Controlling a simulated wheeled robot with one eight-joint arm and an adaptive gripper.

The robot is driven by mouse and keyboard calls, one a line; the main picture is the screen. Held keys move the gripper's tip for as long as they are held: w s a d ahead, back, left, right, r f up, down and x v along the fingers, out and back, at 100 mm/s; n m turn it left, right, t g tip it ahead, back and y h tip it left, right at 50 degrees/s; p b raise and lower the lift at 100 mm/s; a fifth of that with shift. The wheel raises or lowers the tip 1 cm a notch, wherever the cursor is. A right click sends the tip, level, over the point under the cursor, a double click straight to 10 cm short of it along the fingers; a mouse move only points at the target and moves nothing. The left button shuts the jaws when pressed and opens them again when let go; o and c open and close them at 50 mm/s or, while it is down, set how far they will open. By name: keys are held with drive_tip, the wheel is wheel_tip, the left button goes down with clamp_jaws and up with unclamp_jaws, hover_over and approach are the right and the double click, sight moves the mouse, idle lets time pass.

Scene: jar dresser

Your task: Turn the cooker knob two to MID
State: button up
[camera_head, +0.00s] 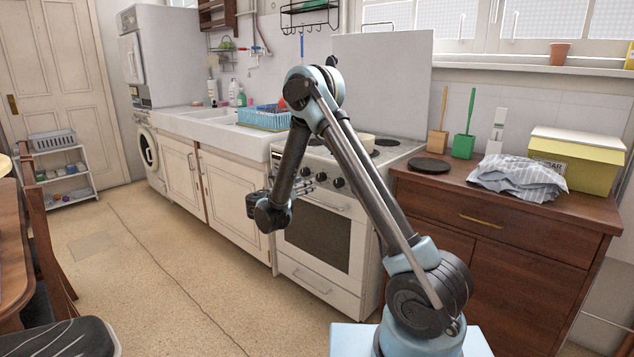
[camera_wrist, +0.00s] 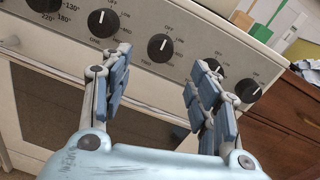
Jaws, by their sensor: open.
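The white cooker (camera_head: 318,240) has a row of black knobs on its front panel. In the wrist view a black knob (camera_wrist: 160,47) lies between my two finger tips as pictured, ahead of them. Other knobs show to its left (camera_wrist: 103,22) and right (camera_wrist: 248,90), and one (camera_wrist: 212,68) is partly covered by my right finger. OFF is printed above several knobs; the smaller print is hard to read. My gripper (camera_wrist: 160,75) is open and empty, fingers pointing at the panel. In the head view my gripper (camera_head: 300,185) is at the cooker's front.
To the right is a brown dresser (camera_head: 480,240) with a black disc (camera_head: 431,165), a striped cloth (camera_head: 520,176) and a yellow box (camera_head: 578,160). A sink counter (camera_head: 205,125) stands left. The floor in front is clear.

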sight(318, 177)
drive_tip(key=x, duration=0.9)
drive_tip(key=shift+w+d, duration=0.1)
drive_tip(key=shift+c, duration=0.5)
drive_tip(key=c, duration=1)
